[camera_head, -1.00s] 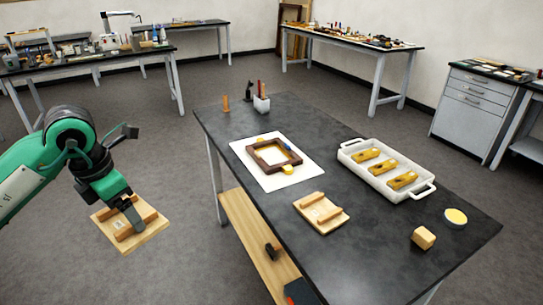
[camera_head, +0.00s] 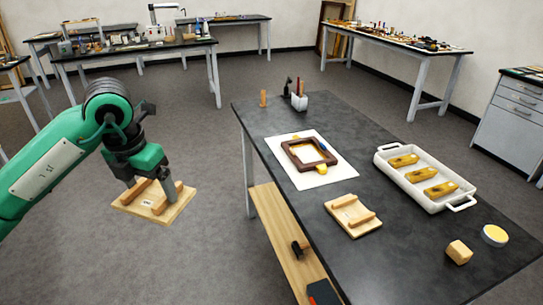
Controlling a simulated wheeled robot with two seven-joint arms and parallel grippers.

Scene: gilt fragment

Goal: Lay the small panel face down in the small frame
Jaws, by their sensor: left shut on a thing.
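My left gripper (camera_head: 150,182) is shut on a wooden panel (camera_head: 173,212) with two battens and a small white label on its upper side. It holds this panel clear of the table, over the floor to the left. A dark brown frame (camera_head: 290,155) lies on a white sheet (camera_head: 314,180) on the black table, with yellow pieces at its edges and something blue on its right side. A second, similar battened panel (camera_head: 345,226) lies on the table in front of the sheet. Which panel is the smaller I cannot tell. My right gripper is not in view.
A white tray (camera_head: 461,206) with several yellow wooden pieces stands at the right of the black table (camera_head: 400,262). A wooden block (camera_head: 459,252) and a round yellow-topped tin (camera_head: 495,235) are at the front right. A white holder (camera_head: 299,103) stands at the back.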

